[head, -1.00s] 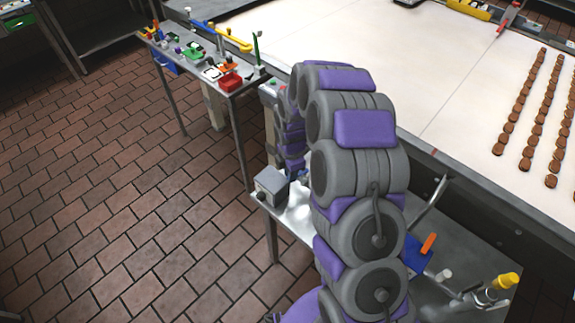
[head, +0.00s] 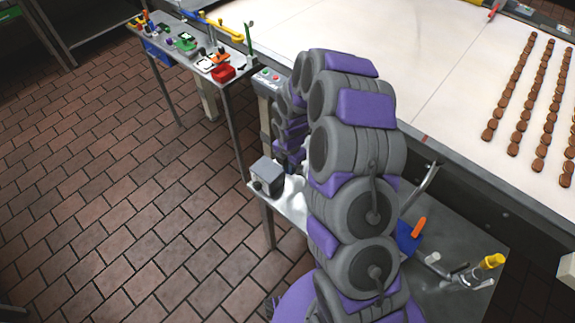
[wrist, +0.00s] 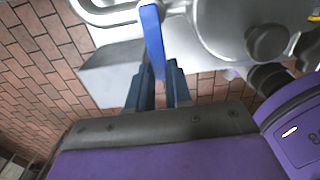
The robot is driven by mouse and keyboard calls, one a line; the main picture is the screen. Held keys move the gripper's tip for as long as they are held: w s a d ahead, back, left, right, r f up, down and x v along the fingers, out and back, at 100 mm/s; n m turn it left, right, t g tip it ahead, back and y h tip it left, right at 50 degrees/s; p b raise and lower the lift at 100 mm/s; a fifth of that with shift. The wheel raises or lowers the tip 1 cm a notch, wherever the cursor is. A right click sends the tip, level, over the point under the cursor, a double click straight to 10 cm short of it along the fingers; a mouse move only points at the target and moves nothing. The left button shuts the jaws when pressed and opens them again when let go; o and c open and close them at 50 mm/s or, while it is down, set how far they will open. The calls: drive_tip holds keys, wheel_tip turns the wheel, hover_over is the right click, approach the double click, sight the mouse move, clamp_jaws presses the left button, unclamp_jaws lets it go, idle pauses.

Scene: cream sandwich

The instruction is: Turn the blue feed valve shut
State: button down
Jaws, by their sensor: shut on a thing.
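The blue feed valve handle (wrist: 153,35) shows in the wrist view as a flat blue lever, running down from the top between my fingers. My gripper (wrist: 158,78) is shut on its lower end, with one dark finger on each side. The lever is near upright in this view. Its pivot is not clear. In the head view my own arm hides the gripper and the valve.
A grey box (head: 267,176) stands on the near steel table's left end. A blue item with an orange handle (head: 418,228) and a yellow-topped fitting (head: 492,261) are at its right. The conveyor (head: 390,55) lies behind. Brick floor (head: 120,190) is clear at left.

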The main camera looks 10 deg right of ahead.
drive_tip(key=shift+w+r, duration=0.1)
drive_tip(key=shift+w, duration=0.05)
drive_tip(key=c, duration=1)
unclamp_jaws()
drive_tip(key=shift+d, duration=0.25)
drive_tip(key=shift+c, duration=0.2)
drive_tip(key=shift+a, duration=0.1)
drive_tip(key=shift+a+r, duration=0.15)
drive_tip(key=shift+r, duration=0.35)
wheel_tip(320, 180, up, 16)
drive_tip(key=p, duration=0.1)
drive_tip(key=shift+d+p, duration=0.2)
drive_tip(key=shift+p, duration=0.1)
drive_tip(key=shift+r, duration=0.1)
